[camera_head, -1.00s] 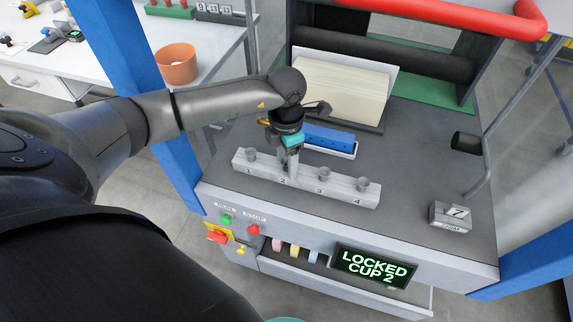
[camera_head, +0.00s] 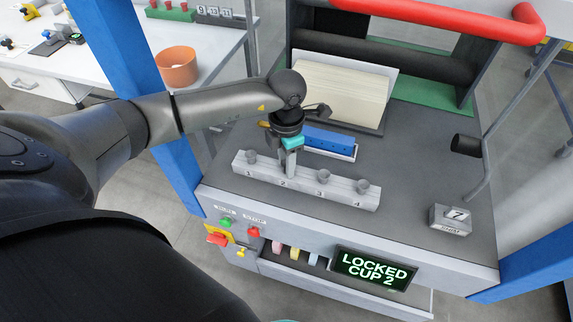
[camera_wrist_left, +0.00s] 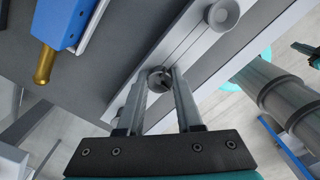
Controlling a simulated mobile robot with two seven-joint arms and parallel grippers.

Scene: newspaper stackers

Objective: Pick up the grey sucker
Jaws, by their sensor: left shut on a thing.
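A pale bar (camera_head: 300,186) numbered 1 to 4 lies on the machine's grey top. Grey suckers stand at slot 1 (camera_head: 251,156), slot 3 (camera_head: 323,176) and slot 4 (camera_head: 362,187). My left gripper (camera_head: 289,172) points down at slot 2 and is shut on a grey sucker, mostly hidden by the fingers in the head view. In the left wrist view that sucker (camera_wrist_left: 160,79) sits between the fingertips, over or on the bar; I cannot tell whether it is lifted. My right gripper is not in view.
A blue bar-shaped part (camera_head: 328,138) lies just behind the numbered bar. A stack of paper (camera_head: 342,90) stands behind it. A block marked 7 (camera_head: 451,217) is at the right. The front display (camera_head: 373,268) reads "LOCKED CUP 2".

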